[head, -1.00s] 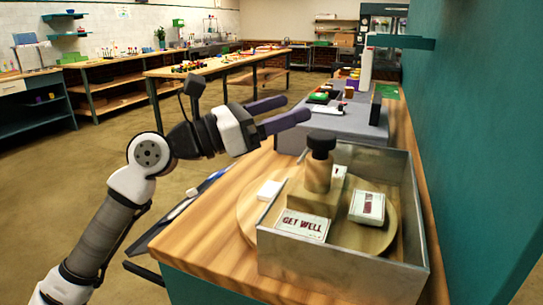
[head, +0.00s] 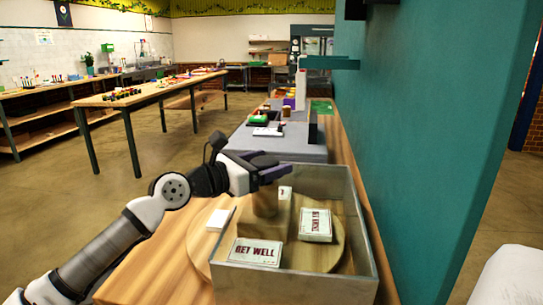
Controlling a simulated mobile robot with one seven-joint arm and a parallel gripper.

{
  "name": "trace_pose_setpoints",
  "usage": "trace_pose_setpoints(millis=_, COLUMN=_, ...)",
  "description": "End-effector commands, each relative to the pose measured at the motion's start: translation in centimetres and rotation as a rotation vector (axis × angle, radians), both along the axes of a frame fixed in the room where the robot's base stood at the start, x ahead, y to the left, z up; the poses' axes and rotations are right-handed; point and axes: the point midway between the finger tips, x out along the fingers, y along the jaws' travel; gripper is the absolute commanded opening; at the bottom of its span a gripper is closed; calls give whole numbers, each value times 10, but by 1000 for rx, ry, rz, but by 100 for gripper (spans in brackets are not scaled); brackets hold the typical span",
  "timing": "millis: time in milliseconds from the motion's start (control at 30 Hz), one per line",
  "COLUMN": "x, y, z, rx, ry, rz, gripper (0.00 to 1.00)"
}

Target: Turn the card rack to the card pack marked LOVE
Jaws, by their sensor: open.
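The card rack is a round wooden turntable (head: 330,255) with a wooden centre post (head: 265,203) topped by a dark knob (head: 264,159). A pack marked GET WELL (head: 255,252) lies at its front. Another pack (head: 315,225) lies at the right, its print too small to read. A white pack (head: 220,218) shows at the left, and a pack behind the post (head: 285,192) is mostly hidden. I cannot read LOVE on any pack. My gripper (head: 272,170) is open at the knob, its fingers beside it; contact is unclear.
A grey metal-walled box (head: 295,280) stands around the front and right of the rack, which sticks out at its left. A teal wall (head: 430,120) rises close on the right. A grey raised surface (head: 270,145) with small items lies behind.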

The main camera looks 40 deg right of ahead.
Motion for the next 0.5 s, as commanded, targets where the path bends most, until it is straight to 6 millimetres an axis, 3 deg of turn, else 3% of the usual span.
trace_pose_setpoints(millis=167, x=-1, y=-13, z=1, rx=0, ry=-1, rz=0, gripper=76)
trace_pose_setpoints(millis=467, x=-1, y=-15, z=0, rx=-1, ry=0, rz=1, gripper=76)
trace_pose_setpoints(millis=500, x=-1, y=-15, z=0, rx=-1, ry=0, rz=1, gripper=71)
